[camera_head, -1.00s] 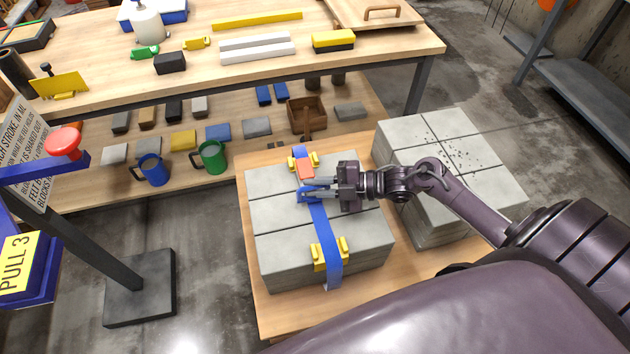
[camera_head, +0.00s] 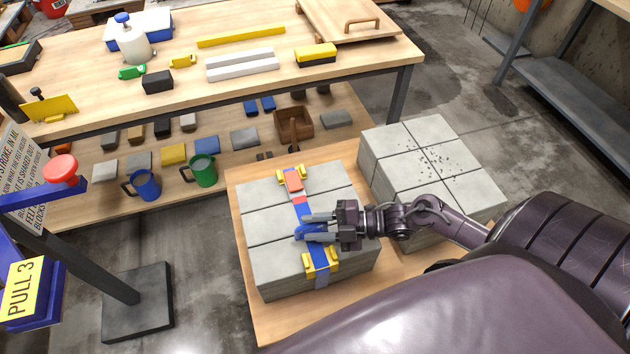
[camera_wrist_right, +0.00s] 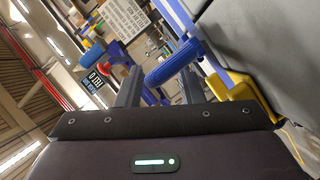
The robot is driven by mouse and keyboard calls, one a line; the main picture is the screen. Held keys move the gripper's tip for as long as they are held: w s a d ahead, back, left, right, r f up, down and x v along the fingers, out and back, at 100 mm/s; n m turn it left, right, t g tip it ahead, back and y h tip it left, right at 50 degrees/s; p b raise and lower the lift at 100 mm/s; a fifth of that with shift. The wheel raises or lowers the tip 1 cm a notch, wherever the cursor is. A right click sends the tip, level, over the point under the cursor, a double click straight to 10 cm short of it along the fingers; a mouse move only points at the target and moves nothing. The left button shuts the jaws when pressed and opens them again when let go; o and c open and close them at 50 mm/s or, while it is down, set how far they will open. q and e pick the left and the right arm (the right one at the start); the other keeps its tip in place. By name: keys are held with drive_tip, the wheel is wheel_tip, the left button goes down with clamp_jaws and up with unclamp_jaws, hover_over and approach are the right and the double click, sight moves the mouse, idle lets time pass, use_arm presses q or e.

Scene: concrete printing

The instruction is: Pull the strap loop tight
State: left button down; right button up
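A stack of grey blocks (camera_head: 278,262) stands on a low wooden table, with a blue strap (camera_head: 319,256) running over its top. An orange-red buckle (camera_head: 293,181) sits on the strap at the far edge. A red stretch of strap shows between the buckle and my gripper. Yellow corner guards (camera_head: 334,262) sit at the near and far edges. In the right wrist view the blue loop (camera_wrist_right: 172,63) lies between the fingertips. My left gripper is out of view.
Another grey block stack (camera_head: 395,150) stands at the right. A workbench (camera_head: 345,85) with tools and a lower shelf runs behind.

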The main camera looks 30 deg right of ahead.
drive_tip(key=shift+w, duration=0.1)
drive_tip(key=shift+s+d, duration=0.2)
drive_tip(key=shift+d, duration=0.1)
drive_tip(key=v, duration=0.7)
drive_tip(key=shift+s+r, duration=0.1)
drive_tip(key=shift+r, duration=0.05)
